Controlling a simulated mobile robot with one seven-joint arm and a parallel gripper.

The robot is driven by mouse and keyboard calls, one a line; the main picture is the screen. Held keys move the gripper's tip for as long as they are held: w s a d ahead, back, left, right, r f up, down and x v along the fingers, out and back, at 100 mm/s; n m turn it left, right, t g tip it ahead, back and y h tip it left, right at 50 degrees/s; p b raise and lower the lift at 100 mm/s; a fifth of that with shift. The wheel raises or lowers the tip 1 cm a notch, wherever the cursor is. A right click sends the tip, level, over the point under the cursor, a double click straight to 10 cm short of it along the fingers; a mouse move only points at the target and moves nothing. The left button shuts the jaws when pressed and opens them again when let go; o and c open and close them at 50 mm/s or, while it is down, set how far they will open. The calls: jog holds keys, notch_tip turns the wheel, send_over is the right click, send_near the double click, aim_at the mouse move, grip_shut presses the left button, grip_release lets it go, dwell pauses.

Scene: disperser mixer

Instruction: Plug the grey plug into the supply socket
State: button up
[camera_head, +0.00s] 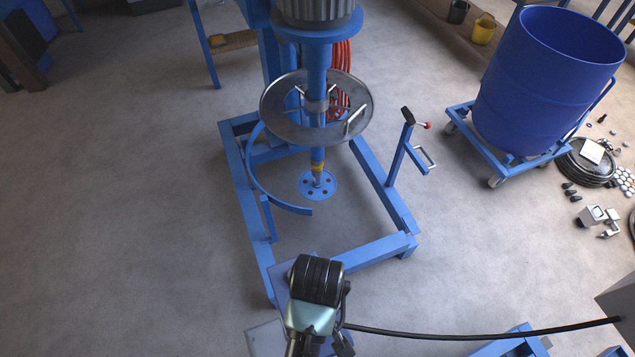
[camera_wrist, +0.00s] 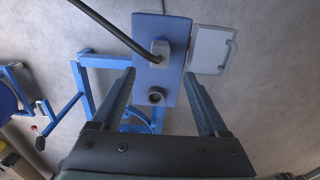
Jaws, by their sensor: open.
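In the wrist view, a blue-grey box (camera_wrist: 174,28) lies between and beyond the two fingers. A pale grey block (camera_wrist: 159,47), which looks like the grey plug, sits on its face with the black cable (camera_wrist: 112,30) running to it. A round grey ring with a dark centre (camera_wrist: 156,96), perhaps the supply socket, is at the box's near end. I cannot tell how the block is seated. My gripper (camera_wrist: 158,74) is open and empty, with one finger on each side of the box. In the head view my wrist hides most of this.
The blue mixer frame (camera_head: 384,250) stands just beyond my gripper, with a lever (camera_head: 400,150) on its right. A blue drum (camera_head: 545,80) on a dolly stands at the far right. A pale plate with a handle (camera_wrist: 212,48) adjoins the box. The floor at left is clear.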

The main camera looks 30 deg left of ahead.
jog(key=shift+r, duration=1.25)
